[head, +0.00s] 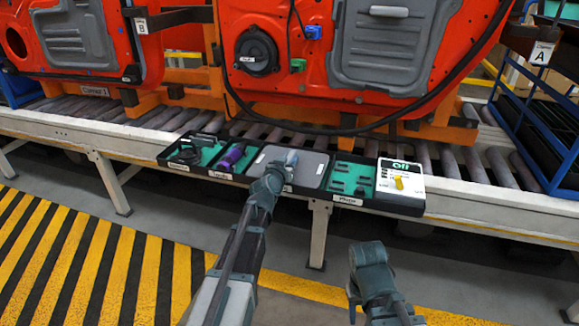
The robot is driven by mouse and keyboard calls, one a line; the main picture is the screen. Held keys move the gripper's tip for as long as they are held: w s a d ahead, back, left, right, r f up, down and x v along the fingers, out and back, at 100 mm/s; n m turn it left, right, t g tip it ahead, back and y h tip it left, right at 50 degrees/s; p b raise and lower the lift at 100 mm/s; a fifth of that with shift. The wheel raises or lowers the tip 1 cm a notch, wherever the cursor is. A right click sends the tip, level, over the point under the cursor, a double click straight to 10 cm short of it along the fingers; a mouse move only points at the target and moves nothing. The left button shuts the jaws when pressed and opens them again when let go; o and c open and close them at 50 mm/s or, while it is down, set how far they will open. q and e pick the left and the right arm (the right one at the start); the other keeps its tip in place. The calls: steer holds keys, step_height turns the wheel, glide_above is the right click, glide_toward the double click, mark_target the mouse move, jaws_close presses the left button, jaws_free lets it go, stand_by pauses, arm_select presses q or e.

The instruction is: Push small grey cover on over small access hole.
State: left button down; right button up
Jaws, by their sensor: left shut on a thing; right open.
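The small grey cover (312,170) is a flat, rounded grey panel lying in the middle compartment of the black parts tray (408,207). My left gripper (287,161) reaches over the tray and is shut at this cover, hiding part of it. My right gripper (366,256) is open and empty, low in front of the conveyor, apart from the tray. The orange-red door (290,85) stands behind the tray, with a large grey panel (382,45) on it. I cannot make out the small access hole on this door.
Other tray compartments hold black tools (187,152), a purple item (232,157) and small dark plugs (340,187). A white device (403,178) sits at the tray's right end. A black cable (440,90) hangs across the door. A blue rack (535,125) stands right. The striped floor (90,255) is clear.

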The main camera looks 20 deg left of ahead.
arm_select(q)
steer(key=shift+f, duration=0.15)
steer(key=c, duration=0.7)
jaws_free()
steer(key=shift+o, duration=0.2)
steer(key=shift+s, duration=0.15)
steer(key=s+r+p, duration=0.1)
steer(key=s, duration=1.2)
steer(key=shift+s+r+p, duration=0.2)
steer(key=shift+r+p, duration=0.1)
steer(key=shift+r, duration=0.1)
